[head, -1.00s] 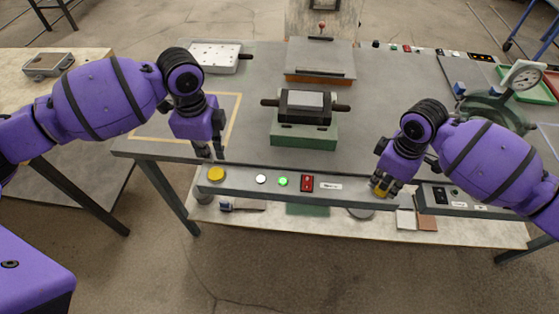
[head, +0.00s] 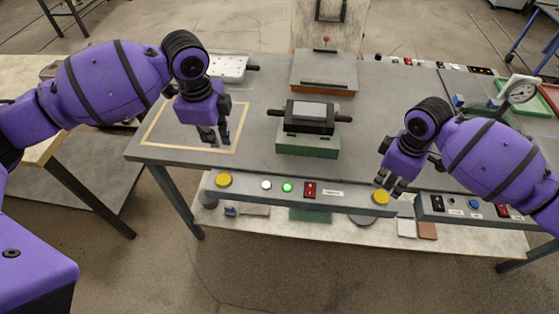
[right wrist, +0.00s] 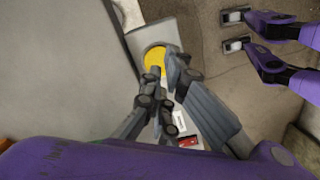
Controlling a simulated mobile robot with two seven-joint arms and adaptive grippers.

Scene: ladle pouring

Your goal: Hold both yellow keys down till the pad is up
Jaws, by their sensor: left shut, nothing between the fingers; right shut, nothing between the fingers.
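Two yellow keys sit on the grey control bar along the table's front edge: the left key (head: 224,180) and the right key (head: 381,197). My left gripper (head: 214,138) is shut and empty over the table, behind the left key and clear of it. My right gripper (head: 385,186) is shut and empty with its fingertips close at the right key. The right wrist view shows that key (right wrist: 154,59) just past the fingertips (right wrist: 163,72); I cannot tell whether they touch. A black block with a grey pad (head: 310,109) on top sits on a green base (head: 307,147) mid-table.
The bar also carries a white button (head: 266,185), a lit green lamp (head: 287,187) and a red switch (head: 310,189). A second control box (head: 460,207) adjoins the bar's right end. Open tabletop lies around the green base.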

